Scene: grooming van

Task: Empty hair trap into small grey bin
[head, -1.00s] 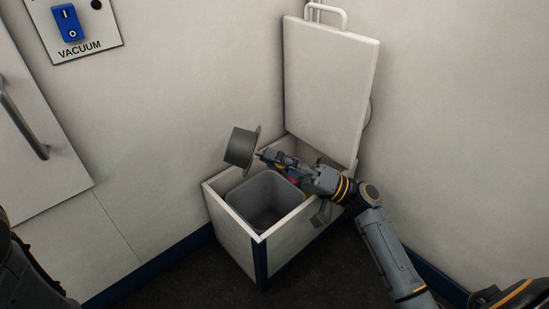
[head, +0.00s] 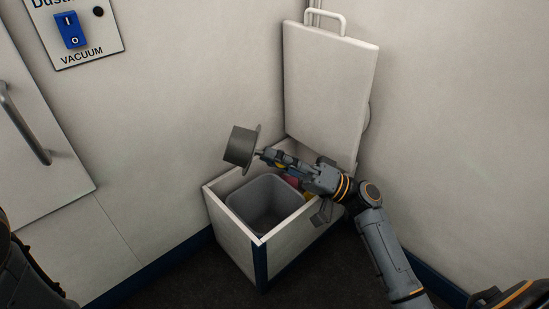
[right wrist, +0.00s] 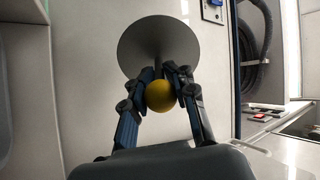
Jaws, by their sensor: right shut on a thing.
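The hair trap (head: 239,145) is a dark grey cup with a wide flange, tilted on its side above the back left edge of the box. My right gripper (head: 264,154) is shut on its thin stem, on the flange side. In the right wrist view the trap shows as a grey disc (right wrist: 150,42) beyond my right gripper (right wrist: 159,74). A yellow ball (right wrist: 160,95) sits between the fingers, seemingly at the stem's end. The small grey bin (head: 252,222) stands open in a white box, below the trap and to its right. The trap's contents are hidden. My left gripper is out of view.
The white box (head: 226,224) stands in the corner, its lid (head: 330,85) raised against the wall. Colored items (head: 291,181) lie behind the bin, partly hidden by my arm. A vacuum switch (head: 70,31) and a door handle (head: 26,125) are on the left.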

